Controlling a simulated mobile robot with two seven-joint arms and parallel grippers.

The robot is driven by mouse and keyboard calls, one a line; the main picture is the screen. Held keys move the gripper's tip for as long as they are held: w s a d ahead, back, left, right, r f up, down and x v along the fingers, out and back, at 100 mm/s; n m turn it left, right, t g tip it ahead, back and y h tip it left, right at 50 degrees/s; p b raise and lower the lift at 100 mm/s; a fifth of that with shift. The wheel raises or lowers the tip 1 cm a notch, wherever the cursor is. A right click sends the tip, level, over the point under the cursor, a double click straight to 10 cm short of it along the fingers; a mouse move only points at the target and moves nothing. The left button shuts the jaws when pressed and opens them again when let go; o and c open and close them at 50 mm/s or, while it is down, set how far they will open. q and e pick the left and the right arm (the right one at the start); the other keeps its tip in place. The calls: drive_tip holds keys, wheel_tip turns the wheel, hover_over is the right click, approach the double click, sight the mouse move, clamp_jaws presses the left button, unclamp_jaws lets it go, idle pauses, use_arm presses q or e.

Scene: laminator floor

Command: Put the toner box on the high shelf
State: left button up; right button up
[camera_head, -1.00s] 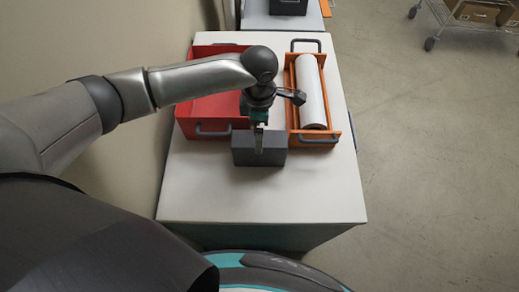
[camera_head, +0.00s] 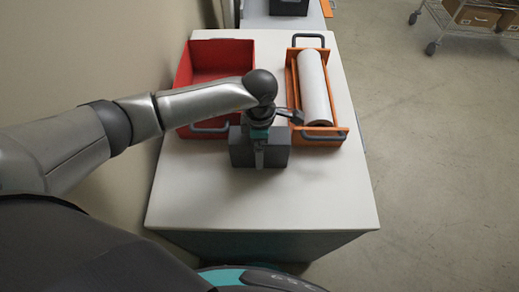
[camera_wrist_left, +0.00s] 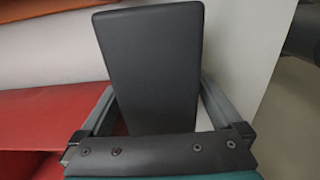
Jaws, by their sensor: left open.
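The dark grey box (camera_head: 244,153), taken to be the toner box, is near the middle of the white table top. My left gripper (camera_head: 259,154) is over it from above, with one finger in front of its near face. In the left wrist view the box (camera_wrist_left: 150,65) stands between the two open fingers (camera_wrist_left: 158,108), with a gap visible beside the right finger. I cannot tell whether the left finger touches it. The high shelf is not clearly in view. My right gripper is not in view.
A red tray (camera_head: 183,75) stands behind the box at the left, by the wall. An orange tray (camera_head: 290,75) holding a white roll (camera_head: 314,88) is at the right. The front of the table (camera_head: 260,205) is clear. A wire cart (camera_head: 437,22) with cardboard boxes stands far right.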

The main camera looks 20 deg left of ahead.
use_arm(q)
wheel_tip(320, 180, down, 3)
drive_tip(key=shift+r+b, duration=0.2)
drive_tip(key=shift+b, duration=0.5)
drive_tip(key=shift+r, duration=0.1)
drive_tip(key=shift+c, duration=0.2)
clamp_jaws()
